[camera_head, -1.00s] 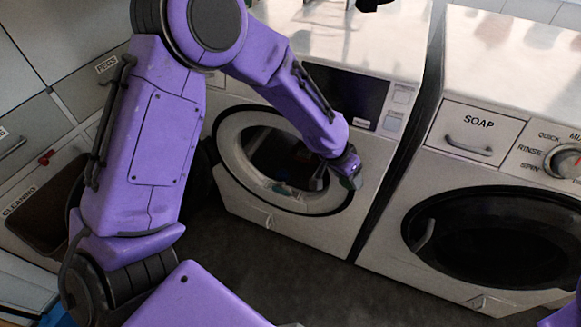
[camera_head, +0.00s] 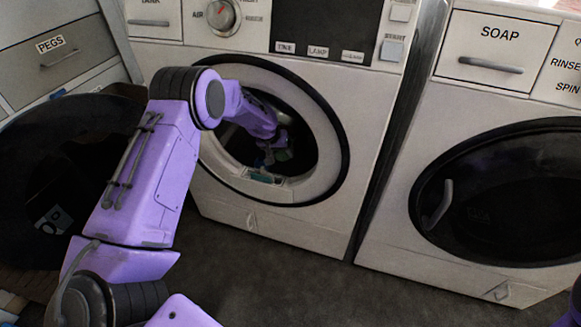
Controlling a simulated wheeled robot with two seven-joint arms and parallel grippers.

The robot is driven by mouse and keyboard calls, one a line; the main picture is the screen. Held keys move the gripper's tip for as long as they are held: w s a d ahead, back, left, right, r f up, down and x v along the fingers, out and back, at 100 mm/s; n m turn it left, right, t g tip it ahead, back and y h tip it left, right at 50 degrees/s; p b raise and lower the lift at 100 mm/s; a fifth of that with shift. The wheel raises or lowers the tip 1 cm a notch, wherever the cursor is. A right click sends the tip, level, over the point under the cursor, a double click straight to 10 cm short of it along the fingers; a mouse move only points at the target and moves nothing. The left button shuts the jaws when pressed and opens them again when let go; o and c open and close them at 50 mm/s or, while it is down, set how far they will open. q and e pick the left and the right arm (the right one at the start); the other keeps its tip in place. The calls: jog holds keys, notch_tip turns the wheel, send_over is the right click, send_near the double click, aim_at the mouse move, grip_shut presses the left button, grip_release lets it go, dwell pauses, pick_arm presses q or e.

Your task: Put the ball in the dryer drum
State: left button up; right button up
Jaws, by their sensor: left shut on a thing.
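The dryer (camera_head: 300,225) stands in the middle with its round door open at the left, and its drum opening (camera_head: 305,110) faces me. My left arm reaches through that opening. My left gripper (camera_head: 277,148) is inside the drum mouth, in shadow, and is shut on a small greenish thing (camera_head: 284,155), which seems to be the ball. Its outline is dim and partly hidden by the fingers. I cannot tell whether it touches the drum. My right gripper is not in view.
The dark open door (camera_head: 60,150) hangs at the left, behind my left arm. A second machine with a closed dark door (camera_head: 500,195) and a SOAP drawer (camera_head: 495,50) stands at the right. A PEGS drawer (camera_head: 55,60) is at the upper left. The dark floor in front is clear.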

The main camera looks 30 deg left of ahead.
pick_arm(q)
jog(key=shift+w+a+f+n, duration=0.2)
jog(key=shift+w+n, duration=0.1)
jog(key=shift+w, duration=0.4)
jog(key=shift+w+f+b, duration=0.2)
jog(key=shift+f+b, duration=0.05)
jog(key=shift+b, duration=0.15)
notch_tip(320, 180, down, 9)
jog(key=b, duration=0.3)
jog(key=shift+r, duration=0.2)
jog(key=shift+f, duration=0.35)
jog(key=shift+w, duration=0.1)
jog(key=shift+r+y, duration=0.15)
jog(key=shift+y, duration=0.15)
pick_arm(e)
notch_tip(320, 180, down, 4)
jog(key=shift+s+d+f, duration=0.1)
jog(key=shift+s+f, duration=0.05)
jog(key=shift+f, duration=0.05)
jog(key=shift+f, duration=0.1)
